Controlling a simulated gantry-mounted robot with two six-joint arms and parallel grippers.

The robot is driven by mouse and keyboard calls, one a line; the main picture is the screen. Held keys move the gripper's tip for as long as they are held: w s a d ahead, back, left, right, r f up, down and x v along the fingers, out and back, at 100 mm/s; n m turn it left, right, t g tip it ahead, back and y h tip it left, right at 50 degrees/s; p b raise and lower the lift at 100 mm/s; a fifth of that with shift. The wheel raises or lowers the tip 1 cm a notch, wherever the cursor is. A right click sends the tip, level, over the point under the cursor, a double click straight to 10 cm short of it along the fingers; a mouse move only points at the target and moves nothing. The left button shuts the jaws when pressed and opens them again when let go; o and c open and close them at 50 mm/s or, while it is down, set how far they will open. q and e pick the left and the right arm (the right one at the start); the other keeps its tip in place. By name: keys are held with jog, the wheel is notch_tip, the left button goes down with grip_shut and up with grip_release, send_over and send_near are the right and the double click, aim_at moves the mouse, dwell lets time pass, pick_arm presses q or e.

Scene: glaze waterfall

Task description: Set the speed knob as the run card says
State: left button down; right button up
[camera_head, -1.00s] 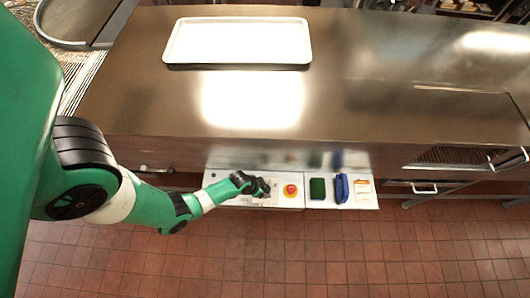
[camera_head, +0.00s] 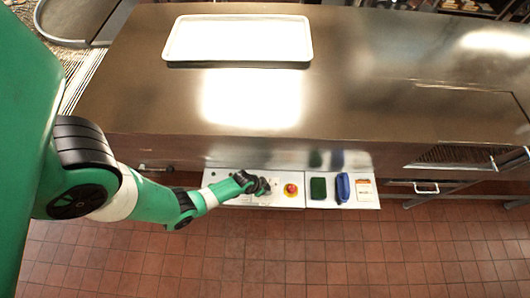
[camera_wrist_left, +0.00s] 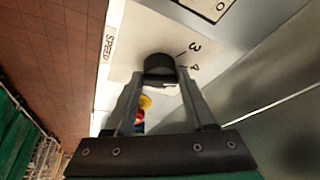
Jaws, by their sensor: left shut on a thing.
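The dark round speed knob (camera_wrist_left: 160,66) sits on a pale panel marked "SPEED" (camera_wrist_left: 108,44) in the left wrist view, with the numbers 3 and 4 (camera_wrist_left: 195,57) to its right. My left gripper (camera_wrist_left: 161,88) is shut on the knob, one finger on each side. The knob's pointer cannot be made out. In the head view my left gripper (camera_head: 263,187) is at the white control panel (camera_head: 238,200) and hides the knob. An orange and white card (camera_head: 365,190), perhaps the run card, lies on the panel's right part; its text is too small to read.
A red stop button on yellow (camera_head: 291,190) is just right of my left gripper. A green pad (camera_head: 318,189) and a blue object (camera_head: 343,188) lie farther right. A steel machine top with a white tray (camera_head: 238,42) is behind the panel. Tiled floor is clear in front.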

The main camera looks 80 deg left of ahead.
pick_arm(q)
jog(key=shift+n, duration=0.3)
jog(key=shift+d+n+y, duration=0.1)
jog(key=shift+n+y, duration=0.5)
jog(key=shift+n, duration=0.6)
jog(key=shift+w+n+g+y+b, duration=0.1)
jog(key=shift+n+g+y+b, duration=0.35)
jog(key=shift+n, duration=0.8)
jog(key=shift+n+g+y+b, duration=0.3)
jog(key=shift+n+b, duration=0.2)
jog(key=shift+n, duration=0.75)
jog(key=shift+c, duration=1.5)
grip_release()
